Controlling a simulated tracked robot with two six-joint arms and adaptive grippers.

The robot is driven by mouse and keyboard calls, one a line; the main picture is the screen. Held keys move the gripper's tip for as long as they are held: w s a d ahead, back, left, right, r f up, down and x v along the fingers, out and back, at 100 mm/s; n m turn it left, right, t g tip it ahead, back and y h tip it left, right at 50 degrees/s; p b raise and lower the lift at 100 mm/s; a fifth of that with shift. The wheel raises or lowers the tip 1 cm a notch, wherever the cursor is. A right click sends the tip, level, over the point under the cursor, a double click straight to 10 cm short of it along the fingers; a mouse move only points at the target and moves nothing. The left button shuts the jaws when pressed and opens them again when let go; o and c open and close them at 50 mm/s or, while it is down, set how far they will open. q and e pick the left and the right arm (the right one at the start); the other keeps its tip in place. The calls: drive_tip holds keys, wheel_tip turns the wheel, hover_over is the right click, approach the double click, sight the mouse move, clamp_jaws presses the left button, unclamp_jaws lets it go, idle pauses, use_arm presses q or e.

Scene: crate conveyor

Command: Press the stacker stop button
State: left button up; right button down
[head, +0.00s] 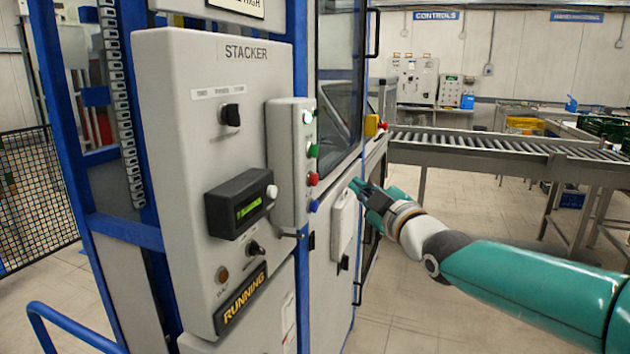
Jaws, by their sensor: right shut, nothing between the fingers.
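The grey stacker panel (180,130) stands at the left, labelled STACKER, with a RUNNING sign (243,297) at its lower edge. A narrow button box (285,150) sits on its right side. It carries a lit white-green lamp (307,117), a green button (312,150), a red button (312,179) and a blue button (313,206). My right gripper (356,186) is shut and empty, pointing left. In the picture it is just right of the red and blue buttons, with a gap between. I cannot tell its exact depth from the box. My left gripper is not in view.
A black knob (230,115) and a display unit (240,204) stick out from the panel. A blue frame post surrounds the machine. A roller conveyor (480,148) runs behind my right arm. A blue rail (70,335) is at lower left. Open floor lies at lower right.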

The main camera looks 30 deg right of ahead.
sight(315, 180)
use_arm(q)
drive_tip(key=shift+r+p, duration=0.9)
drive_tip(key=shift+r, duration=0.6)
use_arm(e)
drive_tip(key=shift+w+a, duration=1.65)
drive_tip(key=shift+w, duration=0.3)
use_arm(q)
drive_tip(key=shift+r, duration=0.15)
use_arm(e)
drive_tip(key=shift+w+a+r, duration=0.1)
drive_tip(key=shift+w+a, duration=0.2)
drive_tip(key=shift+w, duration=0.05)
use_arm(q)
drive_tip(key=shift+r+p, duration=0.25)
drive_tip(key=shift+p, duration=0.15)
use_arm(e)
drive_tip(key=shift+w+a, duration=0.3)
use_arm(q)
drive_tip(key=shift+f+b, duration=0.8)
use_arm(e)
drive_tip(key=shift+s+d, duration=0.55)
drive_tip(key=shift+s, duration=0.1)
